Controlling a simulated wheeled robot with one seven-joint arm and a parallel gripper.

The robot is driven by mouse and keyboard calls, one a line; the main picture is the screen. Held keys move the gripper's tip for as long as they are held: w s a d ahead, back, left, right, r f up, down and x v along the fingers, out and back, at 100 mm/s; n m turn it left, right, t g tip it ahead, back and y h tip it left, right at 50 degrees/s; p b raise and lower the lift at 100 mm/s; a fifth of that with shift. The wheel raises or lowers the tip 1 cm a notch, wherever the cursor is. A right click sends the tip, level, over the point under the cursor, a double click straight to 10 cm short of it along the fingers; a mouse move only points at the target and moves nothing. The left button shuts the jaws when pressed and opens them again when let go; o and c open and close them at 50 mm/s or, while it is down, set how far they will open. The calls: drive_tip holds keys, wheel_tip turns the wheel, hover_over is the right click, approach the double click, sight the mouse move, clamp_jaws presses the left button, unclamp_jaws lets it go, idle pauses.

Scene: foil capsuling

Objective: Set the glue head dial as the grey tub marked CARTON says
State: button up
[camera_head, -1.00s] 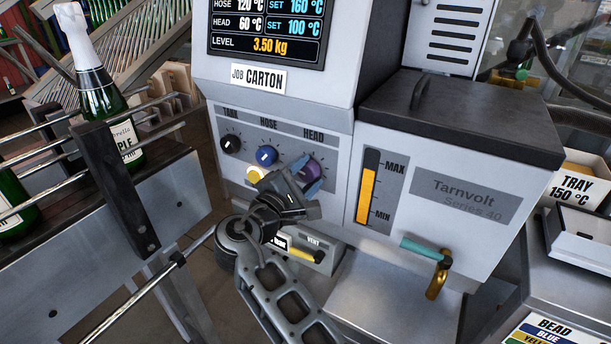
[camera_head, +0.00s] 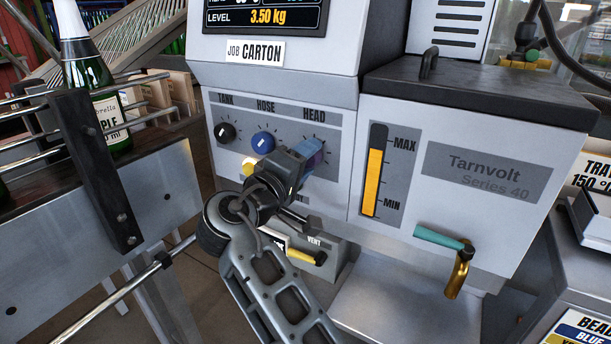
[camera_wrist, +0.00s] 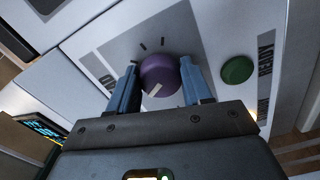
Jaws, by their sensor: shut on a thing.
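The purple head dial (camera_wrist: 160,75) sits between my gripper's two blue fingers (camera_wrist: 160,87) in the wrist view, with a pale pointer mark on its face. My gripper (camera_head: 308,155) is shut on it at the glue machine's front panel. In the head view my gripper hides the dial below the HEAD label. The job plate (camera_head: 255,51) on the machine reads CARTON. The display (camera_head: 265,16) shows a level of 3.50 kg; its upper rows are cut off. The grey tub marked CARTON is not in view.
The black tank dial (camera_head: 225,133) and blue hose dial (camera_head: 262,142) are left of my gripper. A yellow vent lever (camera_head: 305,257) and a teal-handled tap (camera_head: 440,240) are lower. A bottle (camera_head: 88,80) stands on the rail at left. A TRAY label (camera_head: 596,174) is at right.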

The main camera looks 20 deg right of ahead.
drive_tip(key=m+b, duration=0.2)
drive_tip(key=f+m+b, duration=0.1)
drive_tip(key=m+b, duration=0.1)
drive_tip(key=b, duration=0.1)
drive_tip(key=shift+d+m, duration=0.15)
drive_tip(key=shift+m, duration=0.15)
drive_tip(key=m+b, duration=0.3)
drive_tip(key=b, duration=0.1)
drive_tip(key=shift+m+b, duration=0.35)
drive_tip(key=shift+m, duration=0.05)
drive_tip(key=m+b, duration=0.5)
drive_tip(key=shift+w+r, duration=0.1)
drive_tip(key=shift+w, duration=0.05)
drive_tip(key=shift+r+b, duration=0.1)
drive_tip(key=shift+b, duration=0.3)
drive_tip(key=o, duration=1)
drive_tip(key=shift+o, duration=0.2)
drive_tip(key=shift+r, duration=0.1)
drive_tip(key=shift+a, duration=0.25)
